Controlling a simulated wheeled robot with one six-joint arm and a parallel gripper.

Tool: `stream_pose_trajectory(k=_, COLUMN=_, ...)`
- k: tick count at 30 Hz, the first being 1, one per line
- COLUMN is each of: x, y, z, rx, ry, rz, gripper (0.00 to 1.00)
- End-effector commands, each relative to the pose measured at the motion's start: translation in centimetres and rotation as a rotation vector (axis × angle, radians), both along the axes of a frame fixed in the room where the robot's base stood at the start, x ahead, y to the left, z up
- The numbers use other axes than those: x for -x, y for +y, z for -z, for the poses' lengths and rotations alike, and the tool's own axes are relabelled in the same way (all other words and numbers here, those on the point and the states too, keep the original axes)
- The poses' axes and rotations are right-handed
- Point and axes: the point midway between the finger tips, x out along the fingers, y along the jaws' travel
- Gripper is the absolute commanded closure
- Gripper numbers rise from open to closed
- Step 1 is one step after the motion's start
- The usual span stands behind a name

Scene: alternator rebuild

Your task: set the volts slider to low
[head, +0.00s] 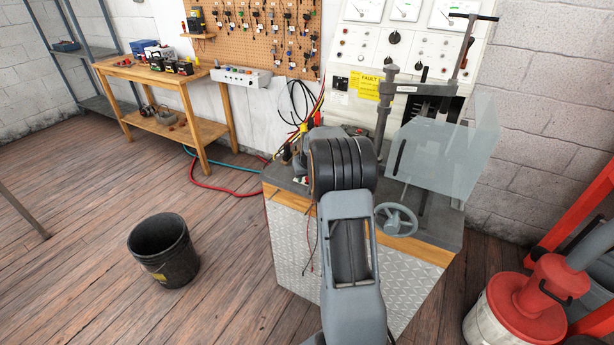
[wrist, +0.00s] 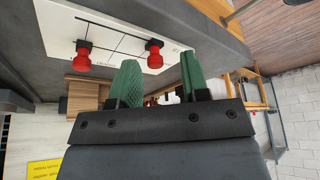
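In the wrist view, a white panel with thin black lines (wrist: 112,32) lies on a grey bench top. Two red knobs stand on it, one at left (wrist: 83,52) and one at right (wrist: 154,53). Their labels are not readable, so I cannot tell which is the volts slider. My gripper (wrist: 160,72) is open, its two green pads apart. The right knob shows in line with the gap between the pads; no contact is visible. In the head view my arm hides the gripper and most of the panel.
The grey-topped bench (head: 436,232) carries an upright press, a clear shield (head: 446,152) and a handwheel (head: 397,220). The meter cabinet (head: 408,52) stands behind. A black bucket (head: 163,250) is on the floor at left, a red-topped drum (head: 520,310) at right.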

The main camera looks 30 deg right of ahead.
Motion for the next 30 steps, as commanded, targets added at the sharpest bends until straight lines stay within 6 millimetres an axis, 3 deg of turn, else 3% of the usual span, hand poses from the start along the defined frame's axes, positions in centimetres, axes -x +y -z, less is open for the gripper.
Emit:
stream_pose_trajectory(k=7, x=0.1, y=-0.1, z=-0.1, rx=0.000, ry=0.001, rz=0.001, gripper=0.58)
stream_pose_trajectory(k=11, x=0.4, y=0.1, z=-1.1, rx=0.001, ry=-0.001, rz=0.000, gripper=0.58)
stream_pose_trajectory(k=24, x=3.6, y=1.1, z=-9.0, rx=0.001, ry=-0.001, rz=0.000, gripper=0.58)
stream_pose_trajectory(k=30, x=4.6, y=1.4, z=-11.5, rx=0.001, ry=0.000, rz=0.000, gripper=0.58)
